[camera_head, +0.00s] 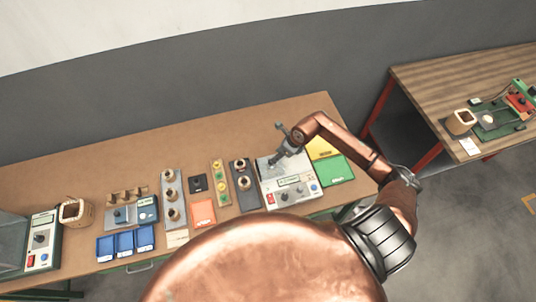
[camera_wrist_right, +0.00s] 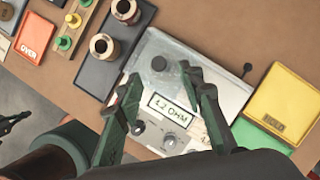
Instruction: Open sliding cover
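A tester (camera_head: 296,193) with a display, knobs and a pale panel sits on the near side of the bench. I cannot tell whether the plate slides or stands open. My right gripper (camera_head: 279,158) is over the tester's far part. A dark claw-like shape (camera_wrist_right: 14,120) at the left edge may be my left gripper.
A yellow tray (camera_head: 321,147) and green tray (camera_head: 335,170) lie right of the tester. Coil holders (camera_head: 243,182) and an orange tray (camera_head: 202,213) lie left. A second device (camera_head: 42,239) with a clear box is far left. The bench's back strip is clear.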

